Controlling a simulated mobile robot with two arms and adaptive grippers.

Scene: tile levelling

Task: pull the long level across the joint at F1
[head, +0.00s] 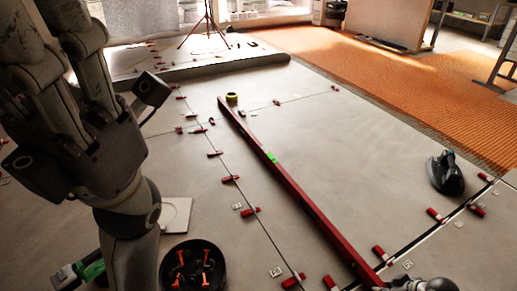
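The long level (300,192) is a dark red bar with a green vial near its middle. It lies diagonally over the large grey tiles, from the upper middle to the lower right. My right gripper (424,285) shows only in part at the bottom edge, beside the level's near end; its fingertips are hidden or cut off. My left gripper (50,30) is raised close to the camera at the upper left, away from the level, with its fingertips cut off. Joints with red clips run left of the level and at the lower right. Small white tags lie by them; I cannot read F1.
A black bucket (193,267) with orange-handled pieces stands at the lower left. A dark suction lifter (445,174) stands on the right tile. A yellow tape roll (232,97) is by the level's far end. Orange matting (400,70) covers the back right.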

